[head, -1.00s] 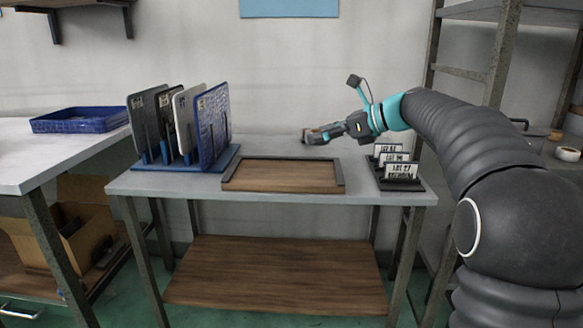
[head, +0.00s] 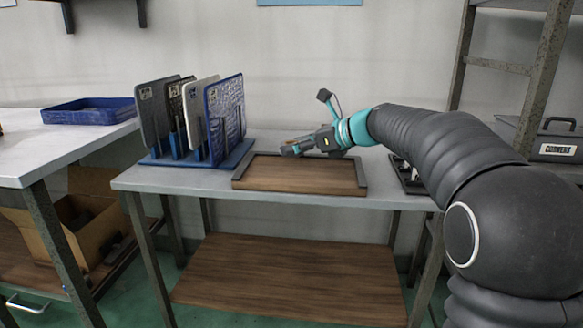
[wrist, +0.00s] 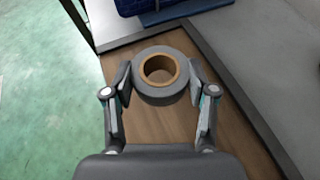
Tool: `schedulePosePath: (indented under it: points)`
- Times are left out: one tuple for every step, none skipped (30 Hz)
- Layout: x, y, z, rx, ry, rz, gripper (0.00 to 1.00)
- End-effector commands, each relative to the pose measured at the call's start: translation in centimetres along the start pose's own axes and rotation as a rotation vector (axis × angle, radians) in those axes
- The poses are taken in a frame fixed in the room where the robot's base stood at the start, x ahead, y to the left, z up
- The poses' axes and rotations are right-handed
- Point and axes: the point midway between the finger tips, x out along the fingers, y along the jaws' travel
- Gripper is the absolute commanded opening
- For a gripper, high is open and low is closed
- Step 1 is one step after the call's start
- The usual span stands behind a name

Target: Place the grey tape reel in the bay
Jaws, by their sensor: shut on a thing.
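The grey tape reel (wrist: 160,96), with a brown cardboard core, sits between the fingers of my gripper (wrist: 159,84) in the wrist view. My gripper is shut on its sides. In the head view my gripper (head: 290,150) is over the back edge of the wooden-floored tray (head: 300,177) with dark rims. The tray floor also shows below the reel in the wrist view (wrist: 180,130). The reel is hard to make out in the head view. I cannot tell its exact height above the tray. No separate bay marking is visible.
A blue rack (head: 160,161) with several upright panels stands left of the tray. A dark card holder (head: 405,177) is at the right, partly hidden by my arm. A blue crate (head: 90,110) sits on the left table. The tray floor looks bare.

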Motion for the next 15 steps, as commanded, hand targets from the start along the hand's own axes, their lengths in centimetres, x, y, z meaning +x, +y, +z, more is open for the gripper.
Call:
schedulePosePath:
  points:
    - [0.6, 0.3, -0.2, 0.000, 0.000, 0.001, 0.20]
    - [0.8, 0.4, -0.2, 0.000, 0.000, 0.002, 0.20]
    - [1.0, 0.5, -0.2, 0.000, 0.000, 0.002, 0.20]
    - [1.1, 0.6, -0.2, 0.000, 0.000, 0.002, 0.20]
    - [1.2, 0.6, -0.3, -0.001, 0.001, 0.002, 0.20]
    - [1.4, 0.6, -0.5, 0.000, 0.001, 0.002, 0.20]
    - [1.5, 0.6, -0.7, 0.000, 0.001, 0.002, 0.20]
    - [1.6, 0.6, -0.9, 0.000, 0.001, 0.002, 0.20]
    - [1.8, 0.6, -1.4, 0.001, 0.002, 0.002, 0.20]
    - [1.9, 0.7, -1.8, 0.001, 0.002, 0.002, 0.20]
    - [2.1, 0.7, -2.2, 0.001, 0.002, 0.003, 0.20]
    - [2.4, 0.7, -2.7, 0.002, 0.002, 0.003, 0.20]
    - [2.5, 0.7, -3.1, 0.002, 0.001, 0.003, 0.20]
    - [2.7, 0.7, -3.5, 0.001, 0.001, 0.003, 0.20]
    - [2.8, 0.7, -3.8, 0.001, 0.001, 0.004, 0.20]
